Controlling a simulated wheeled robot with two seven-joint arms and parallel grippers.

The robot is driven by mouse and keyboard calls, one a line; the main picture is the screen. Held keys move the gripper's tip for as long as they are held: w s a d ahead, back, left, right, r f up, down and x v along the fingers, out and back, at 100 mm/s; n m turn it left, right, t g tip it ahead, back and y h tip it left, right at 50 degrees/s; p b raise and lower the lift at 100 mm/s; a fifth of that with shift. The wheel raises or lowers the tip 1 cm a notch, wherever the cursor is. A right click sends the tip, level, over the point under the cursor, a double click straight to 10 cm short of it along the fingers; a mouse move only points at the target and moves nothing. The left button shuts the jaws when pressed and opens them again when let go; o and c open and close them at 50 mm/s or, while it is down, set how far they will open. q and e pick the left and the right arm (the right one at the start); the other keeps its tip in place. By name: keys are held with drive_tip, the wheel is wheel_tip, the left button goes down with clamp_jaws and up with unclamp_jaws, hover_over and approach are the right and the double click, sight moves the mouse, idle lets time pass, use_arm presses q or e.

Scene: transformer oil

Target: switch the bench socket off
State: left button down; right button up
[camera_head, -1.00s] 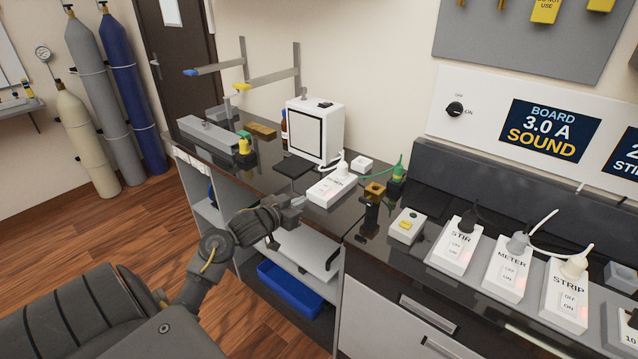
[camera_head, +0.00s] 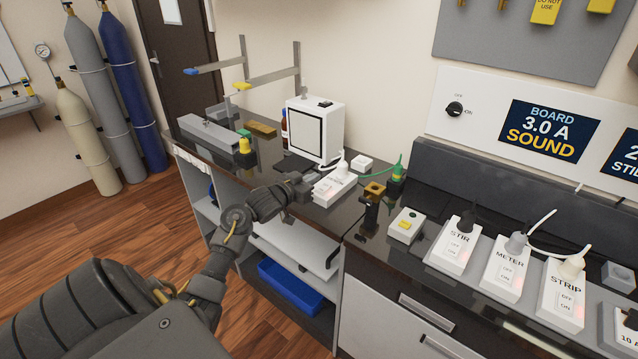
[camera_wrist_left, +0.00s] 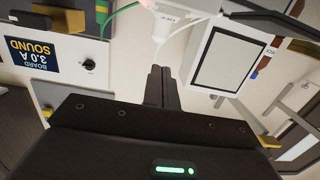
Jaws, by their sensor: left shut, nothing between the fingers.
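The white bench socket (camera_head: 337,187) lies on the dark bench top, with a white plug and cord at its far end and a reddish glow on its top. It also shows at the top of the left wrist view (camera_wrist_left: 168,22). My left gripper (camera_head: 312,180) is at the socket's left side, close to its near end. In the left wrist view its fingers (camera_wrist_left: 161,72) are together, with nothing between them, and point towards the socket. The head view does not show clearly whether they touch it. The socket's switch is not clear. My right gripper is not in view.
A white box with a dark-framed panel (camera_head: 316,130) stands behind the socket. A brass-topped block (camera_head: 374,190) and a green-yellow connector (camera_head: 397,175) are to its right. Sockets marked STIR (camera_head: 454,246), METER (camera_head: 507,268) and STRIP (camera_head: 563,295) stand farther right.

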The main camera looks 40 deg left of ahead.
sight(320, 190)
use_arm(q)
drive_tip(key=w, duration=0.3)
drive_tip(key=shift+w+f, duration=0.15)
drive_tip(key=shift+w, duration=0.15)
wheel_tip(320, 190, down, 3)
drive_tip(key=shift+w+r+p, duration=0.1)
drive_tip(key=shift+r+p, duration=0.05)
drive_tip(key=shift+p, duration=0.3)
drive_tip(key=shift+w+f, duration=0.1)
drive_tip(key=shift+f, duration=0.65)
